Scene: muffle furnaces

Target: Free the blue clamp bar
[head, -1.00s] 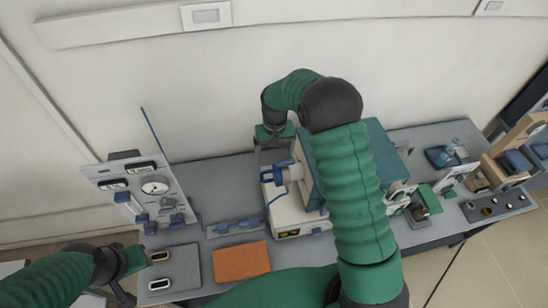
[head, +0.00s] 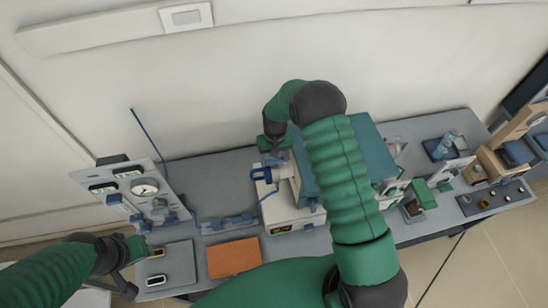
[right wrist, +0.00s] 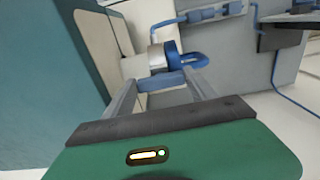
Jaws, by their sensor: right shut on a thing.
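The blue clamp bar (head: 262,174) is at the left end of the teal-topped furnace (head: 355,155), beside a pale round fitting. In the right wrist view, the blue bar (right wrist: 160,81) spans the gap between my fingertips, in front of a metal cylinder (right wrist: 157,57) and a blue loop (right wrist: 187,59). My right gripper (right wrist: 160,88) is shut on the bar. In the head view this gripper (head: 272,150) is behind the clamp, partly hidden by my arm. My left gripper (head: 136,262) is low at the left, apart from the clamp; its finger opening is unclear.
A gauge panel (head: 120,185) stands at the left with a thin blue rod behind it. An orange mat (head: 234,258) lies at the front. A blue hose runs from the clamp area. A tray with a bottle (head: 446,143) and wooden apparatus (head: 490,165) are at the right.

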